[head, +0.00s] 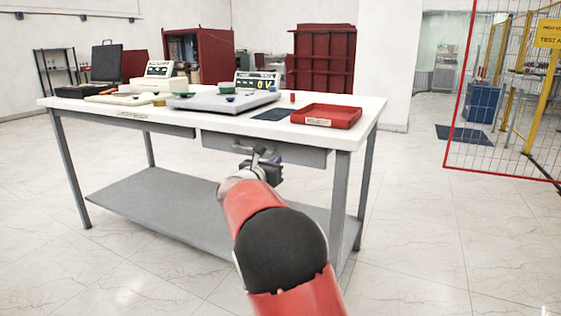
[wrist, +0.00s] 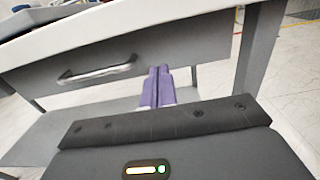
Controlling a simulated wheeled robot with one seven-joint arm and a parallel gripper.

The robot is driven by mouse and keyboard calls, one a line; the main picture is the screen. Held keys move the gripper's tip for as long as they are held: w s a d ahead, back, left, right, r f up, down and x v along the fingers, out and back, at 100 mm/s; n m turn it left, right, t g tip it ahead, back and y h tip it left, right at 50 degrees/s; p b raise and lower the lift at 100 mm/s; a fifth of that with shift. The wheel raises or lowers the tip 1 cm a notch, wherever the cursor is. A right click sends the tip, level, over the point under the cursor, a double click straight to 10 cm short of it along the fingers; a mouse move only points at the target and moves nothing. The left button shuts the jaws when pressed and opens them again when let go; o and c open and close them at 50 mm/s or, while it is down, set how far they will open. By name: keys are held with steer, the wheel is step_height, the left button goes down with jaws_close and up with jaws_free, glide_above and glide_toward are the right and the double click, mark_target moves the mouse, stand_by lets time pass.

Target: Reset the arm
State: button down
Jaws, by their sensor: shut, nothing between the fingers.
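My gripper (wrist: 157,87) shows in the wrist view with its two purple fingers together and nothing between them. It points at the front of the table, near a grey drawer (wrist: 95,68) with a metal handle (wrist: 98,72). In the head view my red and black arm reaches forward, and my gripper (head: 268,158) is in front of the drawer (head: 265,150), below the tabletop. The arm hides part of the lower shelf. I cannot tell how far the fingers are from the drawer front.
The white table (head: 75,103) carries a red tray (head: 326,116), a grey instrument (head: 222,101) and a cream instrument (head: 150,85). A grey shelf (head: 160,205) lies below. A mesh fence (head: 505,100) stands at the right.

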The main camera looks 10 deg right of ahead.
steer(key=v, duration=0.7)
steer(key=s+d+f+m+g+y, duration=0.15)
steer(key=s+d+m+g, duration=0.25)
steer(key=s+d+m, duration=0.45)
steer(key=s+d+f+m+g+y, duration=0.1)
steer(key=s+d+f+m+g, duration=0.3)
steer(key=s, duration=0.7)
steer(key=s+a+f+m+y, duration=0.2)
steer(key=s+a+m, duration=0.1)
steer(key=s+m, duration=0.2)
steer(key=s+a+f+m+y, duration=0.2)
steer(key=s+m, duration=0.3)
steer(key=s, duration=0.5)
steer(key=s+a+f+m+y, duration=0.2)
steer(key=s+a+m+y, duration=0.1)
steer(key=s+m, duration=0.3)
steer(key=shift+s+a+f+g+y+b, duration=0.3)
steer(key=shift+s+a+f+y+b, duration=0.1)
steer(key=shift+s+y, duration=0.4)
